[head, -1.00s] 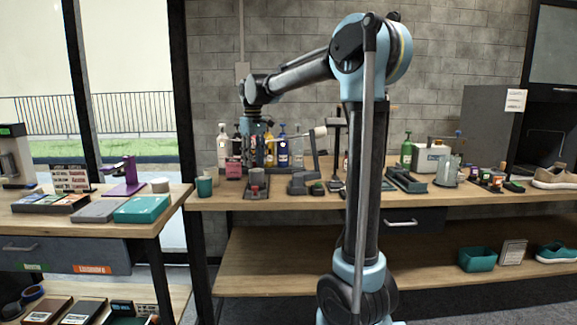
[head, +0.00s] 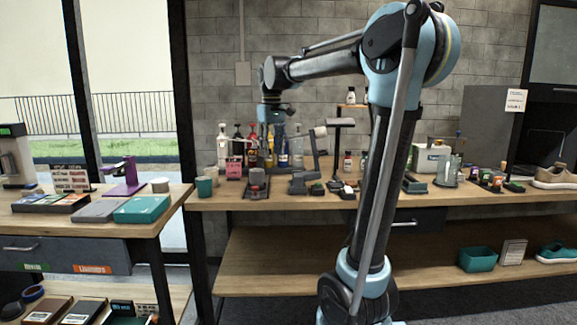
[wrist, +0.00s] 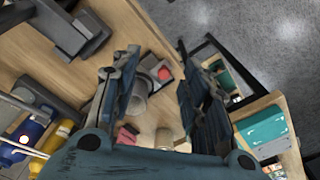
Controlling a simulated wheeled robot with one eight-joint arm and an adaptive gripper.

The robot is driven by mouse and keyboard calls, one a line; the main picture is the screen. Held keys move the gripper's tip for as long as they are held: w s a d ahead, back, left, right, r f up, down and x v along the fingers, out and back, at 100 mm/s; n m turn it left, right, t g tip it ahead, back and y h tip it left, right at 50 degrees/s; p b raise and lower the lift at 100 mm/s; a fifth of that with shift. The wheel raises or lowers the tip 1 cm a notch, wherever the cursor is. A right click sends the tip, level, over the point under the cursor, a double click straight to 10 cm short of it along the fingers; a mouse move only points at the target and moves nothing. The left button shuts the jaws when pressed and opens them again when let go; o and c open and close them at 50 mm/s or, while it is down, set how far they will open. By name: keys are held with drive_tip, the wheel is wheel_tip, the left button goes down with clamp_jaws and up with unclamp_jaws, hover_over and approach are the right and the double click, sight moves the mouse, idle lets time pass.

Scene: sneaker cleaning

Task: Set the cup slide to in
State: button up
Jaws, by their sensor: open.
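The cup slide (head: 256,191) is a dark base with a grey cup and a reddish part, on the bench left of centre in the head view. In the wrist view the grey cup (wrist: 134,97) and a red round part (wrist: 163,73) show between my fingers. My gripper (wrist: 160,62) is open and empty. In the head view my gripper (head: 273,150) hangs pointing down, above and slightly right of the cup slide, apart from it. Whether the slide stands in or out I cannot tell.
Several bottles (head: 283,150) stand behind my gripper. A grey stand (head: 302,183) is right of the cup slide, and a teal cup (head: 204,186) is left of it. A side table with a teal box (head: 142,209) is at the left. The bench front by the slide is clear.

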drive_tip(key=s+d+f+m, duration=0.1)
drive_tip(key=s+d+f, duration=0.3)
drive_tip(key=s+d, duration=0.1)
drive_tip(key=shift+s+d, duration=0.4)
drive_tip(key=shift+d, duration=0.05)
drive_tip(key=shift+o, duration=0.2)
wheel_tip(320, 180, up, 6)
drive_tip(key=r+n, duration=0.1)
drive_tip(key=n, duration=0.1)
hover_over(256, 187)
drive_tip(key=f, duration=1.2)
drive_tip(key=w+f, duration=0.1)
drive_tip(key=f, duration=0.4)
drive_tip(key=shift+a+f, duration=0.15)
drive_tip(key=shift+f, duration=0.25)
drive_tip(key=shift+c, duration=0.4)
clamp_jaws()
